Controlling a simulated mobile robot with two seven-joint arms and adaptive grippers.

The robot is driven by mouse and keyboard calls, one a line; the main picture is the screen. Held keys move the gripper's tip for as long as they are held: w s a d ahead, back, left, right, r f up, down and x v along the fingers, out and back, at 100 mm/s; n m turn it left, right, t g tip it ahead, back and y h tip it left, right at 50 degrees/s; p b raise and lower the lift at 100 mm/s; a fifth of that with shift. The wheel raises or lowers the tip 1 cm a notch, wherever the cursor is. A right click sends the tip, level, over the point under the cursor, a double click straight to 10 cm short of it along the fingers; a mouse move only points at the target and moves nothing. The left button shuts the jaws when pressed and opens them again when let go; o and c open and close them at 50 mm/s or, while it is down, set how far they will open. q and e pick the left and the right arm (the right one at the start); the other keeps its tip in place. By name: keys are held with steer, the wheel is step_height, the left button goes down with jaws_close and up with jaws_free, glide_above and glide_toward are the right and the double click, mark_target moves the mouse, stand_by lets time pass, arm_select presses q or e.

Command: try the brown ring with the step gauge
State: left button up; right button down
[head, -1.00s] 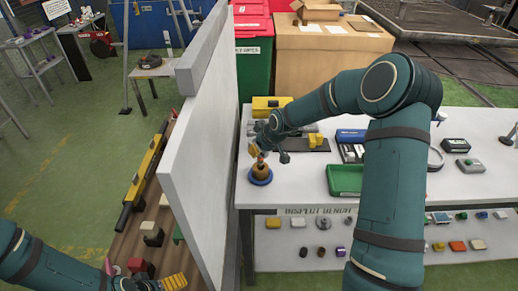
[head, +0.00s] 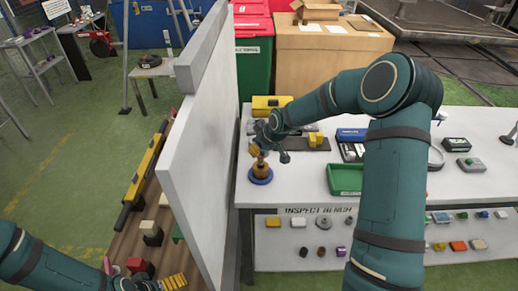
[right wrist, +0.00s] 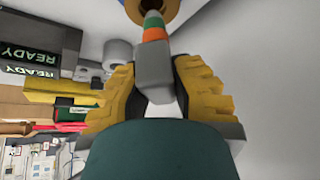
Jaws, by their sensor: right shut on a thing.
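My right gripper (head: 259,151) is over the white bench, above a round blue holder (head: 261,178) with the brown ring (head: 261,168) on it. In the right wrist view, my right gripper's yellow fingers (right wrist: 165,90) are shut on the grey handle of the step gauge (right wrist: 155,70).
A tall white panel (head: 200,130) stands left of the bench (head: 300,190). A green tray (head: 345,179), a blue-lidded case (head: 351,135) and a yellow box (head: 270,104) are on the bench. Several small parts lie on the lower shelf.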

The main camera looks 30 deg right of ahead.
mark_target(259, 158)
steer(key=shift+f+b, duration=2.25)
steer(key=shift+b, duration=0.25)
stand_by(3.7)
stand_by(0.5)
steer(key=c, duration=0.9)
jaws_free()
